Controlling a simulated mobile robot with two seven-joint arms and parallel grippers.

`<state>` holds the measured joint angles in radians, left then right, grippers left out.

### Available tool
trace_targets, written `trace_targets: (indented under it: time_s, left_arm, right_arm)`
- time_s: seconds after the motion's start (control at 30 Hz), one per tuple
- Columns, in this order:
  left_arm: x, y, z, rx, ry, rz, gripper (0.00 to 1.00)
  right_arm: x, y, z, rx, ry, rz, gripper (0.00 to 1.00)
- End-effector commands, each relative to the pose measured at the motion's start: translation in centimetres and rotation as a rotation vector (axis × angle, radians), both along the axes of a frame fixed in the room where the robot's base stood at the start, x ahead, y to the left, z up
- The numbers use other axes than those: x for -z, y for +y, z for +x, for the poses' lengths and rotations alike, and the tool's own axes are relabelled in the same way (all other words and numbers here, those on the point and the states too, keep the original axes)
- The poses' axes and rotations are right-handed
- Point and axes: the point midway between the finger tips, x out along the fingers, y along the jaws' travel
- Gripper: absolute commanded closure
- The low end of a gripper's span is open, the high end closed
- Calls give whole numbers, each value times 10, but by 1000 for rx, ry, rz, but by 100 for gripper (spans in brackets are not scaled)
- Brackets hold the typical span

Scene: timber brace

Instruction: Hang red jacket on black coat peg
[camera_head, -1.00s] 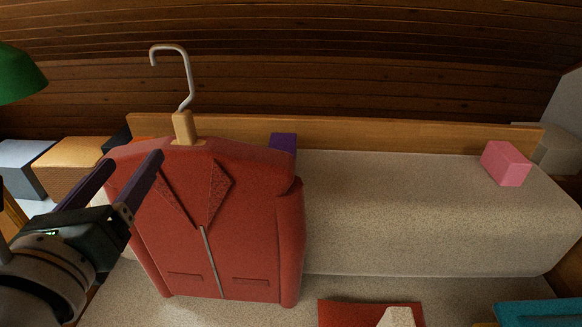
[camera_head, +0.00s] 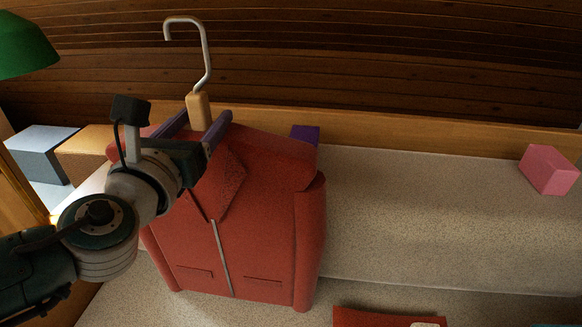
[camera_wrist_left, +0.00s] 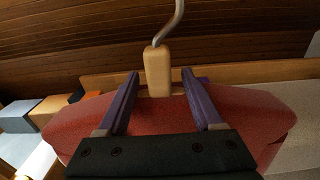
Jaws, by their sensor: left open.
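The red jacket (camera_head: 265,215) stands upright on a hanger in front of the speckled bench, in the head view. Its wooden hanger neck (camera_head: 198,108) and metal hook (camera_head: 206,60) rise above the collar. My left gripper (camera_head: 205,122) is open at the collar, its purple fingers pointing at the hanger neck. In the left wrist view the fingers (camera_wrist_left: 165,75) lie to either side of the wooden neck (camera_wrist_left: 157,72), with gaps on both sides. The red shoulders (camera_wrist_left: 250,115) spread below them. No black coat peg shows, and my right gripper is out of view.
A speckled bench (camera_head: 420,220) runs to the right, with a pink block (camera_head: 549,169) on it. A purple block (camera_head: 305,135) is behind the jacket. Grey (camera_head: 40,152) and orange (camera_head: 85,140) blocks are at left. A green lampshade (camera_head: 25,45) hangs at upper left.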

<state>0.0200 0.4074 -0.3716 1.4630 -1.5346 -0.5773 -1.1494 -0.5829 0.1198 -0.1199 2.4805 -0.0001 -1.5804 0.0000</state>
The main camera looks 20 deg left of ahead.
Motion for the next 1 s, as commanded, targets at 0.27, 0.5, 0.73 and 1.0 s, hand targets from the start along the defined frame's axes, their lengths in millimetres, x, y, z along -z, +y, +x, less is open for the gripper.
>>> trace_targets:
  time_s: [0.27, 0.5, 0.73, 1.0]
  left_arm:
    - [0, 0, 1, 0, 1, -1, 39]
    - [0, 0, 1, 0, 1, -1, 66]
    - [0, 0, 0, 0, 1, -1, 92]
    - [0, 0, 0, 0, 1, 0, 100]
  right_arm:
    - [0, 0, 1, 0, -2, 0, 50]
    - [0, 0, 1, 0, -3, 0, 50]
    - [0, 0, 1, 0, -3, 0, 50]
    - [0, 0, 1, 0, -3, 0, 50]
